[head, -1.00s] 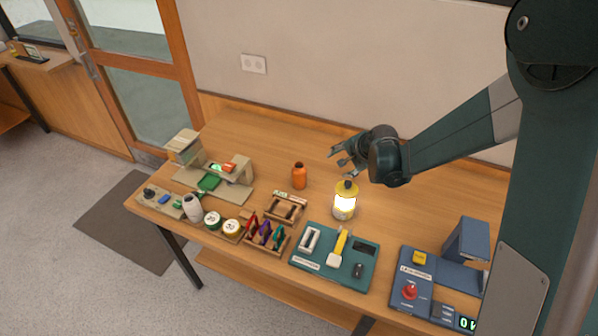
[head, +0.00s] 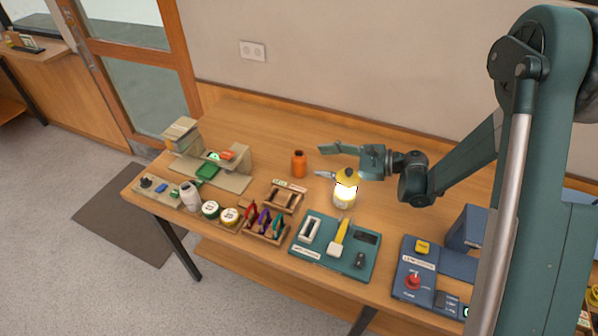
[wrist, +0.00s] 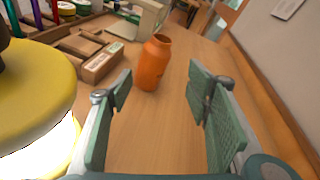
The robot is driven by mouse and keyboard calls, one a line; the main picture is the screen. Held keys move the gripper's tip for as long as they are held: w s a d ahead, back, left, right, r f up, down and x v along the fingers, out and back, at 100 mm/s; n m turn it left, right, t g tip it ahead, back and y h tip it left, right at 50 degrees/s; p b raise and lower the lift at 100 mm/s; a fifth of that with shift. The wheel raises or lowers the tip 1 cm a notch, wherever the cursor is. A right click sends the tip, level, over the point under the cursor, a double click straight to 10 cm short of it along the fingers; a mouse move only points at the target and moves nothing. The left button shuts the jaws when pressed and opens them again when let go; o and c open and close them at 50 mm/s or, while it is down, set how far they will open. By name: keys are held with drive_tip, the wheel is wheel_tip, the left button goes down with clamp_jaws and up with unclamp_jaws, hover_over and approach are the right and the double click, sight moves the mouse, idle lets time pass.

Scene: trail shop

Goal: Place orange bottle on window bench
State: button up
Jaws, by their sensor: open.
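The orange bottle (head: 299,164) stands upright on the wooden table, towards its back. In the wrist view the orange bottle (wrist: 153,64) is ahead of the fingers, between their lines and nearer the left one. My gripper (head: 328,161) is open, level and empty, to the right of the bottle and apart from it. Its two green pads show in the wrist view (wrist: 160,95). I cannot tell for sure which surface is the window bench; a wooden bench (head: 62,92) stands by the window at the far left.
A lit yellow lantern (head: 346,188) stands close below my gripper and at the wrist view's left. A wooden rack (head: 284,198), a tool tray (head: 335,247), jars and a beige stand (head: 223,176) fill the table's front and left. The table behind the bottle is clear.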

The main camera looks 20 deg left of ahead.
sight(298, 161)
drive_tip(key=m+b, duration=0.1)
drive_tip(key=a+f+g+y+b, duration=0.1)
drive_tip(key=shift+s+f+m+y+b, duration=0.1)
drive_tip(key=shift+s+m+y+b, duration=0.1)
drive_tip(key=shift+m+y+b, duration=0.15)
drive_tip(key=shift+s+a+m+g+y+b, duration=0.2)
drive_tip(key=shift+m+g+y+b, duration=0.25)
drive_tip(key=shift+m+b, duration=0.25)
drive_tip(key=shift+a, duration=0.1)
drive_tip(key=shift+s+a, duration=0.25)
drive_tip(key=shift+a, duration=0.9)
drive_tip(key=shift+a, duration=0.1)
drive_tip(key=shift+s+a+b, duration=0.2)
drive_tip(key=shift+a+b, duration=0.1)
drive_tip(key=shift+a, duration=0.5)
drive_tip(key=shift+s+a+b, duration=0.15)
drive_tip(key=shift+a+b, duration=0.15)
drive_tip(key=shift+a, duration=0.55)
drive_tip(key=shift+s+a+b, duration=0.2)
drive_tip(key=shift+a+b, duration=0.1)
drive_tip(key=shift+a, duration=0.5)
drive_tip(key=shift+r, duration=0.2)
